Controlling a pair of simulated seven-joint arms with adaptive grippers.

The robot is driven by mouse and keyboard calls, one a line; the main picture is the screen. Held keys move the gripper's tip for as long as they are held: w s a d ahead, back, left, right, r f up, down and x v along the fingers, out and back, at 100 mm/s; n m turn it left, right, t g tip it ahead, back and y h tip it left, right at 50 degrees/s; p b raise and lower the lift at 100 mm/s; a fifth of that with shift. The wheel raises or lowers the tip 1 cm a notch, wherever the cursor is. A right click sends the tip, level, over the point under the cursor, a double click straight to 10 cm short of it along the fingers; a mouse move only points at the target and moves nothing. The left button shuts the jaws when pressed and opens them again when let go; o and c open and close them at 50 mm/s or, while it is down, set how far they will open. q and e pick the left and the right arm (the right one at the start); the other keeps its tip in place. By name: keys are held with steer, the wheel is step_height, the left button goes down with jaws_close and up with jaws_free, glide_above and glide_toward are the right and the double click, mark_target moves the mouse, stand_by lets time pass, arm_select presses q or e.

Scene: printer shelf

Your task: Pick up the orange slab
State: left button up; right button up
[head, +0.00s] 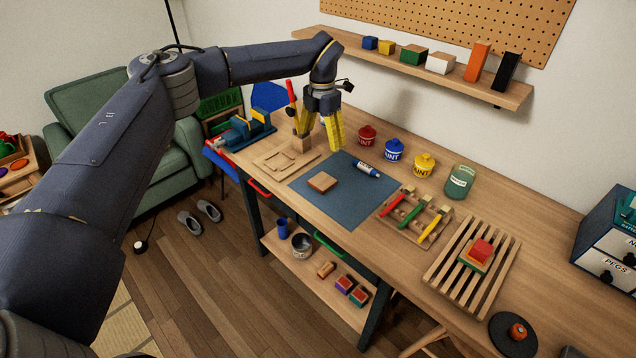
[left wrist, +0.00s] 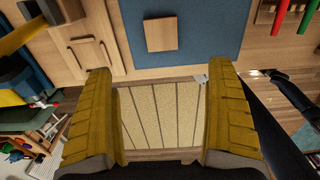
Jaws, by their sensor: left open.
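An orange slab (head: 478,62) stands upright on the wall shelf, between a white block and a black slab. It is not seen in the left wrist view. My left gripper (head: 320,141) is open with yellow fingers. It hangs over the back left of the workbench, well below and to the left of the orange slab. In the left wrist view the gripper (left wrist: 160,68) shows its two fingers wide apart with nothing held between them. My right gripper is not seen in either view.
The wall shelf (head: 515,97) also holds blue, yellow, green, white and black blocks (head: 506,72). Below are paint pots (head: 394,151) and a glass jar (head: 459,181). A brown block (head: 322,182) lies on the blue mat (head: 345,211). A slatted rack (head: 447,276) is at right.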

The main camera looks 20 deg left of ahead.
arm_select(q)
glide_above(322, 181)
step_height(322, 181, down, 11)
steer(key=shift+w+a+f, duration=0.15)
steer(key=shift+f, duration=2.7)
steer(key=shift+s, duration=0.2)
steer(key=shift+c, duration=0.4)
steer(key=c, duration=1.2)
